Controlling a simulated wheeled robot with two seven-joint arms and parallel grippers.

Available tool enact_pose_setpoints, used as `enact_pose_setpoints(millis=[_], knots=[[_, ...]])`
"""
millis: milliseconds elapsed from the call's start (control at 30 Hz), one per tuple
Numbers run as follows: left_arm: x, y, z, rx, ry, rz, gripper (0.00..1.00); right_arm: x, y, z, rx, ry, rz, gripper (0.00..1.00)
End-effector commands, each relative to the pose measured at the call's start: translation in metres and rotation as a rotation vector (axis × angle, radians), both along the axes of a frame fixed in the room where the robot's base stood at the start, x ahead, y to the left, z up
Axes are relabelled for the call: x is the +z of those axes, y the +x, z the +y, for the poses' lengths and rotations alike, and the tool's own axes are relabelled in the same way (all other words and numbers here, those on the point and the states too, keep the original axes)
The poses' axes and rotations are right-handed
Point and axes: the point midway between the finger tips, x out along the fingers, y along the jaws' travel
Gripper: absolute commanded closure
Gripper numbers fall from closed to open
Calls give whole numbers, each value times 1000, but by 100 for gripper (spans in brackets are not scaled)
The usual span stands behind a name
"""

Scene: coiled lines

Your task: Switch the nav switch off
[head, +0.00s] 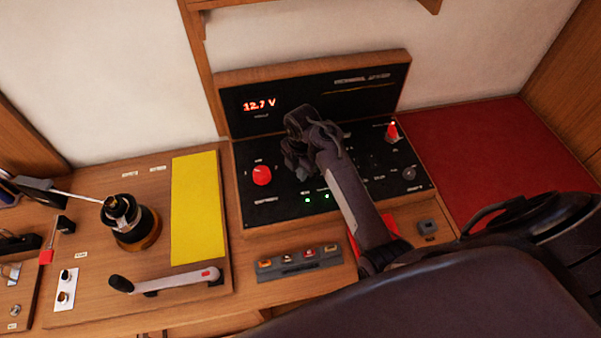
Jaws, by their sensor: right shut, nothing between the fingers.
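The black switch panel (262,210) is set in a wooden frame on the desk, with a red digital readout of 12.7 V (259,104) on the upright board behind it. My right gripper (300,162) is shut and empty, over the left middle of the panel. Its hand and arm cover part of the switch row, so I cannot make out the nav switch or its position. I cannot tell whether the fingertips touch the panel. My left gripper is not in view.
A red knob (262,175) is close left of my right gripper. A red-topped switch (392,132) is at the panel's right. A yellow sheet (195,208), a winch (130,221) and a lever handle (165,281) are to the left. A red surface (490,150) lies clear at right.

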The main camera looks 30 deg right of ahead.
Motion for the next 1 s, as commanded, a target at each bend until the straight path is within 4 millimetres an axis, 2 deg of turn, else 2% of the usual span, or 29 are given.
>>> enact_pose_setpoints(millis=[167,467,1000], knots=[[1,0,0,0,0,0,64,1,0,0,0,0,0,100],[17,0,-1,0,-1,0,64,26,0,0,0,0,-1,100],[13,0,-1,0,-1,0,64,65,1,1,0,1,-2,100]])
